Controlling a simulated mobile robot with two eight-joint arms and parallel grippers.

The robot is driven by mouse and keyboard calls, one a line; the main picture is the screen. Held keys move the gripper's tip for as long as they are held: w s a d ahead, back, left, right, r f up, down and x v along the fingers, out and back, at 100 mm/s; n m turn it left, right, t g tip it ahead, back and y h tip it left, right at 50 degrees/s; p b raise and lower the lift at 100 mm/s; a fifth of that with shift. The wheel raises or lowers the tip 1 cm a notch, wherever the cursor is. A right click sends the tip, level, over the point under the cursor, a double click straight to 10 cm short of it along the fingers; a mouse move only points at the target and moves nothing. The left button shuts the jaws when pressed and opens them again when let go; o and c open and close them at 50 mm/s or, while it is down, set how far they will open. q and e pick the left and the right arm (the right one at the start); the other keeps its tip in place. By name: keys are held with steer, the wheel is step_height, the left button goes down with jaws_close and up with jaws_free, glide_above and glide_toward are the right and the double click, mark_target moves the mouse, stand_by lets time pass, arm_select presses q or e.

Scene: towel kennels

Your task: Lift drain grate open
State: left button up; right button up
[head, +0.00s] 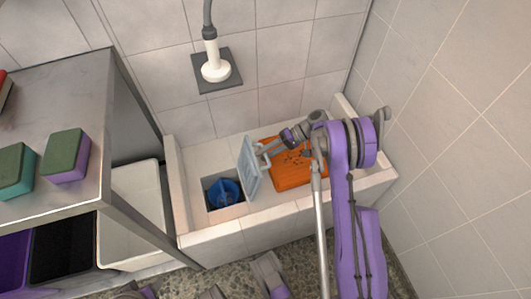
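The drain grate (249,169) is a pale blue-grey panel standing steeply tilted on the basin floor, beside the square drain opening (212,183). A blue item (223,193) sits down inside the opening. My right gripper (265,151) reaches in from the right and its fingertips are at the pale handle on the grate's right face. It looks shut on the handle, though the fingertips are small in this view. My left gripper is not clearly in view.
An orange perforated mat (291,172) lies in the basin (232,244) under my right arm. A white-headed shower (215,68) hangs on the tiled wall. At left, a metal bench (60,90) holds sponges (66,155), with bins (130,215) below.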

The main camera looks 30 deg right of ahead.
steer(key=p+v, duration=0.2)
steer(key=v, duration=0.9)
stand_by(0.4)
